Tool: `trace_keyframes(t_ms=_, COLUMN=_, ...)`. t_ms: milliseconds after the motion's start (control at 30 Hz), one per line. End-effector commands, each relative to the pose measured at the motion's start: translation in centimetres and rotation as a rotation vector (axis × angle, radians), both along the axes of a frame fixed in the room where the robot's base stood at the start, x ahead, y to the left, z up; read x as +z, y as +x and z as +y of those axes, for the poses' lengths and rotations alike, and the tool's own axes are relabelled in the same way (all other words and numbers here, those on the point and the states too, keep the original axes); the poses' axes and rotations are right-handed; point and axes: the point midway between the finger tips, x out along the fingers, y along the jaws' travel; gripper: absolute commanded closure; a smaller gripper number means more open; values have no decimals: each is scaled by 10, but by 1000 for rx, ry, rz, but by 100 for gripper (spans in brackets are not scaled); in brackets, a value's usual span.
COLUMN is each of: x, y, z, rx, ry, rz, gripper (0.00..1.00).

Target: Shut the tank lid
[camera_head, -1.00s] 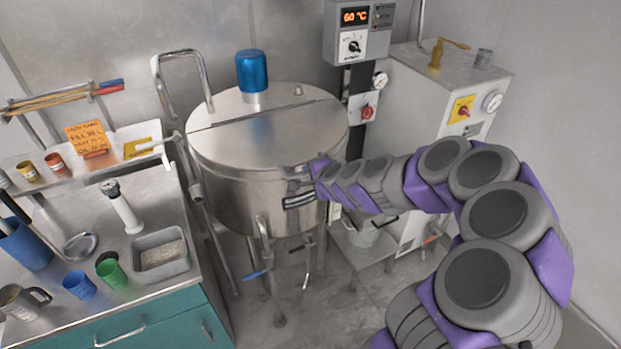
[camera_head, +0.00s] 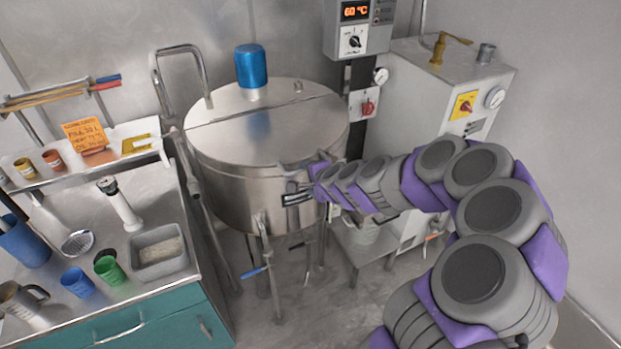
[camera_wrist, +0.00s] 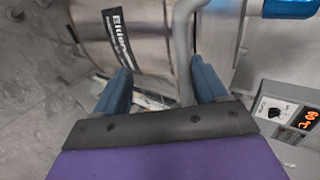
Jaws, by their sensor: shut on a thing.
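The steel tank (camera_head: 232,196) stands at the centre of the head view. Its round lid (camera_head: 290,125) lies flat across the top, with a seam between the front and back parts; I see no gap at the rim. My gripper (camera_head: 291,180) is at the tank's front right side, just below the rim. The bar's lower end is hidden by my gripper. The tank's label (camera_wrist: 122,42) shows behind.
A blue motor cap (camera_head: 251,66) rises from the lid's back. A control box (camera_head: 358,26) hangs behind the tank. A white machine (camera_head: 425,95) stands at right. At left, a counter (camera_head: 95,235) holds cups and a grey tray (camera_head: 158,254). Pipes run beside the tank.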

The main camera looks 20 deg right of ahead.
Motion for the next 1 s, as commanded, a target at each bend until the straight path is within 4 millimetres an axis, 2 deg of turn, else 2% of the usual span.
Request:
trace_keyframes(t_ms=33, x=-5, y=-2, z=2, rx=4, ry=4, rz=11, gripper=53)
trace_keyframes(t_ms=300, x=-3, y=-2, z=2, rx=3, ry=4, rz=8, gripper=57)
trace_keyframes(t_ms=567, x=2, y=-6, z=0, rx=2, ry=4, rz=6, gripper=56)
trace_keyframes(t_ms=667, x=12, y=-16, z=-3, rx=1, ry=4, rz=2, gripper=56)
trace_keyframes(t_ms=733, x=20, y=-27, z=-5, rx=-1, ry=5, rz=0, gripper=59)
trace_keyframes(t_ms=1000, x=54, y=-70, z=-14, rx=-1, ry=1, rz=-2, gripper=59)
